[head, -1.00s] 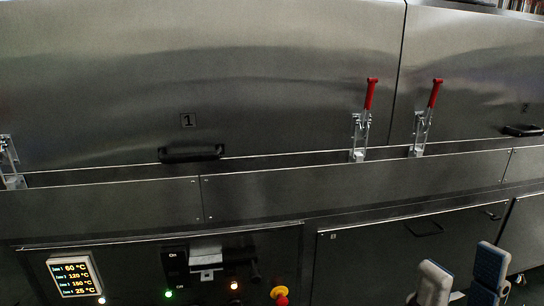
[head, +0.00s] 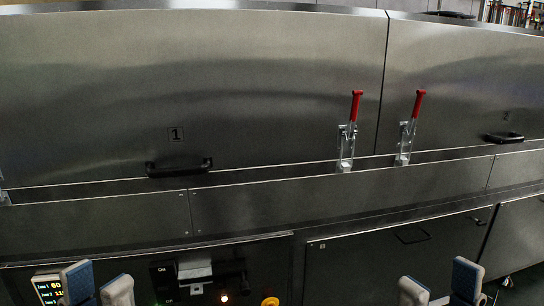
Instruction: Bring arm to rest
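My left gripper (head: 98,287) is at the bottom left, in front of the control panel, with its two padded fingers apart and nothing seen between them. My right gripper (head: 440,283) is at the bottom right, in front of the lower cabinet door, also with its fingers apart and nothing seen between them. Both grippers are cut off by the bottom edge, and the arms behind them are out of view. Neither gripper appears to touch the dryer.
The steel dryer hood (head: 270,90) fills the background, with a black handle (head: 179,168) below the number 1. Two red-handled toggle clamps, one left (head: 348,135) and one right (head: 409,130), stand upright on the ledge. A lit display (head: 47,289) is partly behind my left gripper.

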